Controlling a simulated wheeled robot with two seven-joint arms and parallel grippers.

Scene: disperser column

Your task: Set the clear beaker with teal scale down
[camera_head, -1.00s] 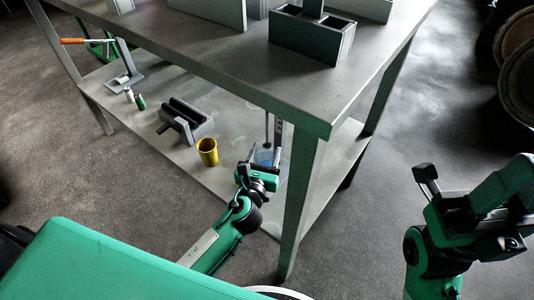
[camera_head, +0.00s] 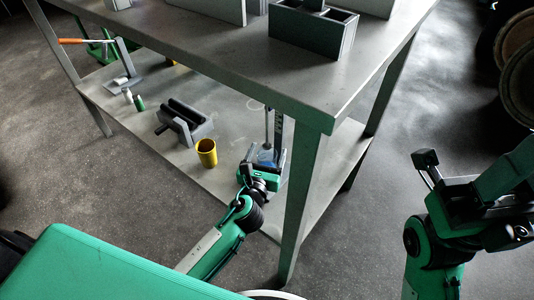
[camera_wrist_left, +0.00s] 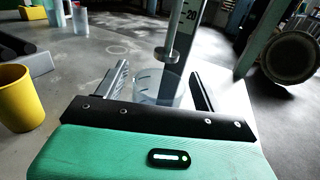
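The clear beaker (camera_wrist_left: 158,88) stands upright between the two fingers of my left gripper (camera_wrist_left: 160,82) in the left wrist view. A narrow gap shows between the beaker and each finger, so the gripper looks open around it. In the head view the beaker (camera_head: 265,155) is a small bluish shape at my left gripper (camera_head: 263,165), over the lower shelf (camera_head: 227,125).
A thin rod with a disc (camera_wrist_left: 168,54) hangs over the beaker, beside a dark graduated column (camera_wrist_left: 186,35). The table leg (camera_head: 300,200) is close on the right.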

